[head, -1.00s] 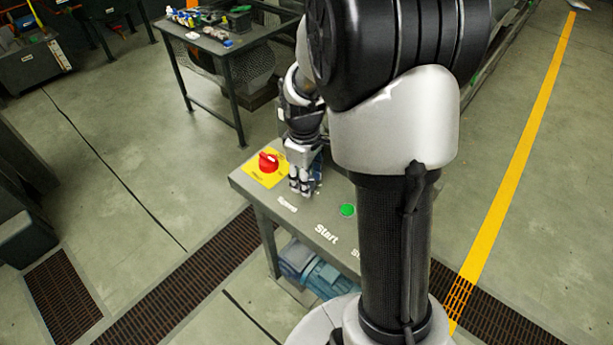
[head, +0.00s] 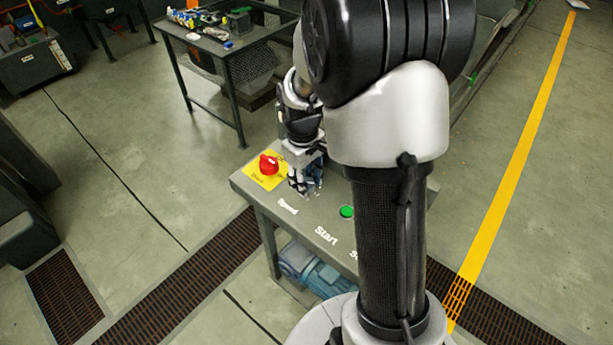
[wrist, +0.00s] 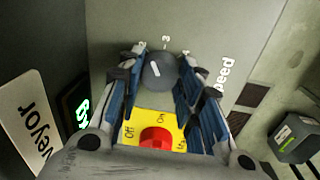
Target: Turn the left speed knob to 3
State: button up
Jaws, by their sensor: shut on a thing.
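The dark round speed knob (wrist: 159,72) sits on the grey panel in the wrist view, with a short white mark on its face. A small 3 (wrist: 166,39) is printed just above it, with other digits to either side. "Speed" is printed on its right. My gripper (wrist: 160,78) has its blue-padded fingers on both sides of the knob, shut on it. In the head view my gripper (head: 304,190) is down on the panel, right of the red switch, and hides the knob. I cannot tell exactly which digit the mark points to.
A red rotary switch (head: 269,165) on a yellow plate marked ON and OFF is close beside my gripper. A green start button (head: 346,212) is to the right on the panel.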

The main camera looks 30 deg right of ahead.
jog(key=m+p, duration=0.1)
jog(key=m, duration=0.4)
jog(key=shift+m+p, duration=0.35)
jog(key=shift+m, duration=0.05)
dwell(0.4)
jog(key=o, duration=1.1)
jog(key=r, duration=1.2)
jog(key=shift+w+a, duration=0.15)
jog(key=shift+a, duration=0.25)
